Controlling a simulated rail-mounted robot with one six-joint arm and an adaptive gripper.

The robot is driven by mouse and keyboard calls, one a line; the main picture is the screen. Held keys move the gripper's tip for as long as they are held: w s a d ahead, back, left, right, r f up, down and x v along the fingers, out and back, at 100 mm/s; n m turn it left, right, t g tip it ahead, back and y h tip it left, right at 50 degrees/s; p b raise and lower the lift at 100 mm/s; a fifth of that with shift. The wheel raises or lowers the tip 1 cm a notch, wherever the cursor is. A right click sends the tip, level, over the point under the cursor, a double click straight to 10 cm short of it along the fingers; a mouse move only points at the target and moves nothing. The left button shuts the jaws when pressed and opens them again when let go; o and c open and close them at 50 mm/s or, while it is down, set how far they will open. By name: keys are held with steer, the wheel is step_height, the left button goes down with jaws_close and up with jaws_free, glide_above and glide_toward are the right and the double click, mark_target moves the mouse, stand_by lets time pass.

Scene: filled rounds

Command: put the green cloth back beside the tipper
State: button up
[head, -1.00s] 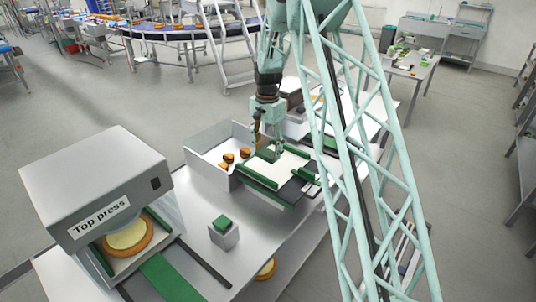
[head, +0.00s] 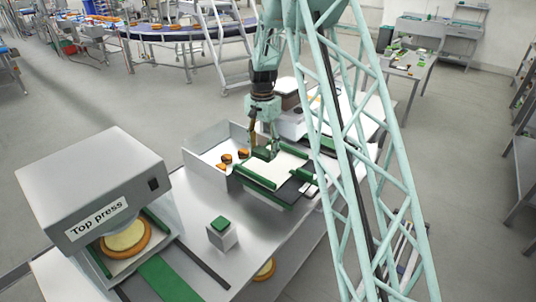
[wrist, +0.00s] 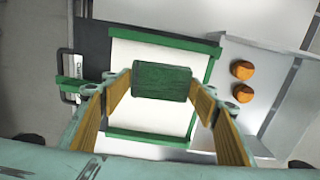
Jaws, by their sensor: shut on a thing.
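My gripper (head: 264,150) is shut on the green cloth (wrist: 161,81), a folded dark green block held between the two fingers in the wrist view. In the head view the cloth (head: 262,155) shows small and partly hidden at the fingertips. The tipper appears to be the white plate (head: 287,161) with green rails on a dark base; the label at its side is too small to read. In the wrist view its white surface (wrist: 150,122) lies below my gripper and the cloth. I cannot tell the exact gap.
A pale open-topped bin (head: 203,150) with several orange-brown rounds (wrist: 242,70) adjoins the plate. The top press (head: 95,185) stands at the front left, with a small green-topped box (head: 222,233) between. Bare steel bench (head: 195,205) shows near that box.

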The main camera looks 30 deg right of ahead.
steer(key=s+a+r+n+b, duration=0.1)
steer(key=a+n+b, duration=0.3)
steer(key=a, duration=0.6)
steer(key=s+a+r+n+b, duration=0.1)
steer(key=s+a+n+b, duration=0.2)
steer(key=a, duration=0.7)
steer(key=n+b, duration=0.2)
steer(key=b, duration=0.1)
steer(key=shift+s+a+r, duration=0.15)
steer(key=shift+r, duration=0.25)
